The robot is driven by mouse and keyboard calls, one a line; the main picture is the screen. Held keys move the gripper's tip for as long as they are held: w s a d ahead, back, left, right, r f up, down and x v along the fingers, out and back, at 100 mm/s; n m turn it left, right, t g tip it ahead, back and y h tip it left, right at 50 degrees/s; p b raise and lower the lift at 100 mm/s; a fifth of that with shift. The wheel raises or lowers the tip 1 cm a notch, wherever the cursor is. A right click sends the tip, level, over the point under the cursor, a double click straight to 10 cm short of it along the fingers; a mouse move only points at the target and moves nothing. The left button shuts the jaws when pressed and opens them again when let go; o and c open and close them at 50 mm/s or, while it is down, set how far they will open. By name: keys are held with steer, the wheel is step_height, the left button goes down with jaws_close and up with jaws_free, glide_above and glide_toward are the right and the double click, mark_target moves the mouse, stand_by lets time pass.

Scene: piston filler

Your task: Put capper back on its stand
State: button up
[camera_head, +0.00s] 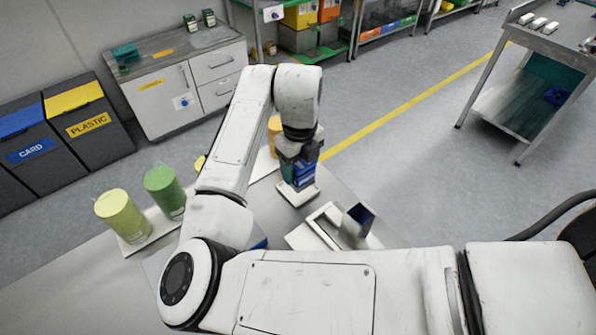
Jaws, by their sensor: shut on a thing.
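My gripper (299,157) points down over the far part of the metal table, below my bent arm. It is shut on the capper (303,174), a small blue and teal body. A flat white base (298,196), which looks like the stand, lies directly under the capper. I cannot tell whether the capper touches this base or hangs just above it. My gripper hides the capper's upper part.
A white frame with a tilted dark-blue plate (358,219) stands right of the base. Green (165,190) and yellow-green (122,215) cylinders stand on the left. My arm hides much of the table (70,262).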

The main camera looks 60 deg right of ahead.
steer(key=shift+w+d+f, duration=0.35)
steer(key=shift+f, duration=0.2)
steer(key=shift+w+d+f, duration=0.3)
steer(key=shift+f, duration=1.7)
steer(key=shift+f, duration=0.2)
steer(key=o, duration=1.3)
step_height(320, 180, up, 12)
steer(key=shift+r+b, duration=0.2)
steer(key=shift+b, duration=0.1)
